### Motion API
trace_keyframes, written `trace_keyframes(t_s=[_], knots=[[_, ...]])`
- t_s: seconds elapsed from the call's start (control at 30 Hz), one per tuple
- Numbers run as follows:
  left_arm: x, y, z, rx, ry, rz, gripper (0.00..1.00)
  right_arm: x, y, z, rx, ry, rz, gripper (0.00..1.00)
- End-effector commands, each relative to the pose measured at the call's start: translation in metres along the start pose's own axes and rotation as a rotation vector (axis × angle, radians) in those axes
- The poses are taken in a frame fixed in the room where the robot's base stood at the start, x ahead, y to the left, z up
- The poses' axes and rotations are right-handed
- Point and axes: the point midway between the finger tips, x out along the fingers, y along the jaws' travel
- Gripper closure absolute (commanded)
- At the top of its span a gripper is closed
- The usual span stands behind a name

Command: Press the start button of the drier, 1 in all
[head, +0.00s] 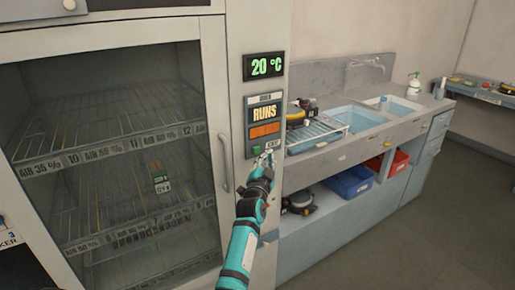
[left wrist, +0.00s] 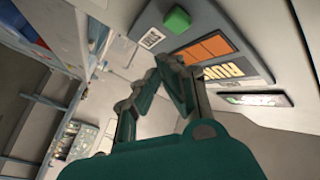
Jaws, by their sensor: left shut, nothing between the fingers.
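The drier (head: 215,60) is a tall pale cabinet with a glass door on the left of the head view. Its control panel (head: 265,105) reads RUNS above orange bars, and it also shows in the left wrist view (left wrist: 225,50). My left gripper (head: 268,156) is shut and empty at the panel's lower end. In the left wrist view its fingertips (left wrist: 165,62) appear apart from the button. My right gripper is not in view.
A green display (head: 264,66) reads 20 °C above the panel. The door handle (head: 224,165) is left of my gripper. A sink counter (head: 345,150) with a wire rack stands right, with blue (head: 350,184) and red (head: 398,163) bins below. The floor at lower right is clear.

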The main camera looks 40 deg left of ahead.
Motion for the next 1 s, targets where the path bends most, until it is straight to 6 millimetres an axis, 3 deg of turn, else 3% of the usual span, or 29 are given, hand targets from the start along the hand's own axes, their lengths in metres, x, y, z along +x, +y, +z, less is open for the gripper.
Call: trace_keyframes(t_s=[0.23,1.0], knots=[[-0.015,0.011,-0.013,0.0,-0.001,0.001,1.0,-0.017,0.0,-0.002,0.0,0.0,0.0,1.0],[-0.018,0.013,-0.013,0.0,0.0,0.0,1.0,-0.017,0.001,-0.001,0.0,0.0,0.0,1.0]])
